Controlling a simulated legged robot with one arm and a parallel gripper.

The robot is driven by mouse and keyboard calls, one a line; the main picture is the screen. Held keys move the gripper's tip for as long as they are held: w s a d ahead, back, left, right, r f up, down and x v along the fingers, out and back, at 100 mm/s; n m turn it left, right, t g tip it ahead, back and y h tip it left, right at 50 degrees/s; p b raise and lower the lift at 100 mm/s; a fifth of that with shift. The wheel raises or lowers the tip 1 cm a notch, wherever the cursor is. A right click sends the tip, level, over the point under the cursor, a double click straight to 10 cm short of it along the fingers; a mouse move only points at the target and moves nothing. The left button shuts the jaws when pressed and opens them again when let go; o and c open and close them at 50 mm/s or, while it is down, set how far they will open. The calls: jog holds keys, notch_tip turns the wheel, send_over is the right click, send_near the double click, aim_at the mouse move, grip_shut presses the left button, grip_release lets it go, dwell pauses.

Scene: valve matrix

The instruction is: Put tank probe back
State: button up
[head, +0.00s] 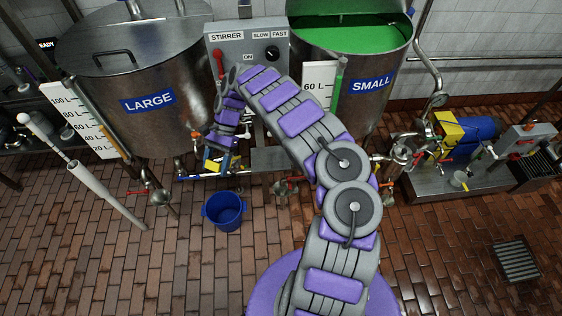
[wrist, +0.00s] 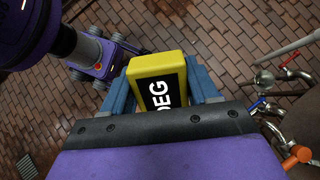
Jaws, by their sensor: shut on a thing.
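The tank probe (wrist: 158,66) shows in the wrist view as a yellow box with a black face and the white letters "DEG". My gripper (wrist: 162,82) is shut on it, with one blue finger on each side. In the head view my gripper (head: 222,163) is low in front of the gap between the two tanks, below the stirrer panel. A small bit of the probe's yellow (head: 210,164) shows there. The far end of the probe is hidden.
The LARGE tank (head: 150,75) stands left and the SMALL tank (head: 352,100) right, with the stirrer panel (head: 247,45) between. Pipes and valves run below them. A blue bucket (head: 224,212) is on the floor. A pump bench (head: 470,180) stands right.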

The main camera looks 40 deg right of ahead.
jog(key=s+d+f+n+t+h, duration=0.1)
jog(key=s+d+f+n+h, duration=0.25)
jog(key=d+f+n, duration=0.4)
jog(key=s+d+f+n+t+h, duration=0.1)
jog(key=s+d+f+n+h, duration=0.3)
jog(key=f+n, duration=0.55)
jog(key=w+d+f+n+b, duration=0.1)
jog(key=w+d+f+n, duration=0.1)
jog(key=d, duration=0.4)
jog(key=w+d+f+n+t+b, duration=0.1)
jog(key=w+d+f+n, duration=0.1)
jog(key=w+d, duration=0.3)
jog(key=w+d+f+n+t+b, duration=0.1)
jog(key=w+d+f+n+b, duration=0.1)
jog(key=d, duration=0.5)
jog(key=shift+w+n, duration=0.5)
jog(key=shift+w, duration=0.55)
jog(key=shift+w+d, duration=0.45)
jog(key=shift+d, duration=0.35)
jog(key=shift+a+f+b, duration=0.2)
jog(key=shift+f+b, duration=0.6)
jog(key=shift+f, duration=0.95)
